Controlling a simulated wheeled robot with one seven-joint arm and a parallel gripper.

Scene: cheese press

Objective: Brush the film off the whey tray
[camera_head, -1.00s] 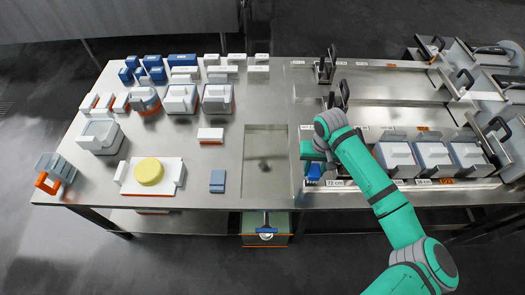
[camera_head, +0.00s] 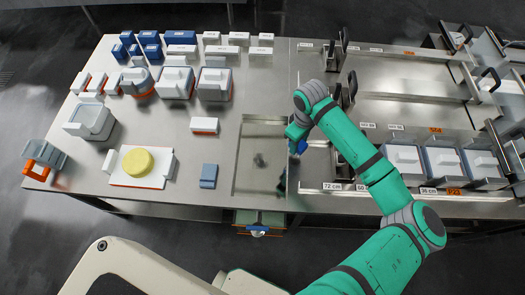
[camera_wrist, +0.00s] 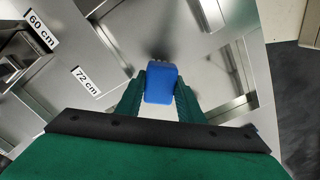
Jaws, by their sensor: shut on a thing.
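My gripper (camera_wrist: 160,88) is shut on a blue brush (camera_wrist: 160,82), whose block sits between the two green fingers in the wrist view. Short pale bristles show at its far end. In the head view the brush (camera_head: 297,133) is at the right edge of the sunken steel whey tray (camera_head: 245,175). I cannot tell whether the bristles touch metal. A dark spot (camera_head: 259,160) shows on the tray floor; I cannot tell whether it is film or a drain.
Left of the tray are a yellow cheese (camera_head: 138,161) on a white board, a blue-grey block (camera_head: 209,176) and a white block (camera_head: 204,125). Grey moulds (camera_head: 405,158) stand in the right channel. Upright dark handles (camera_head: 352,85) rise behind my gripper.

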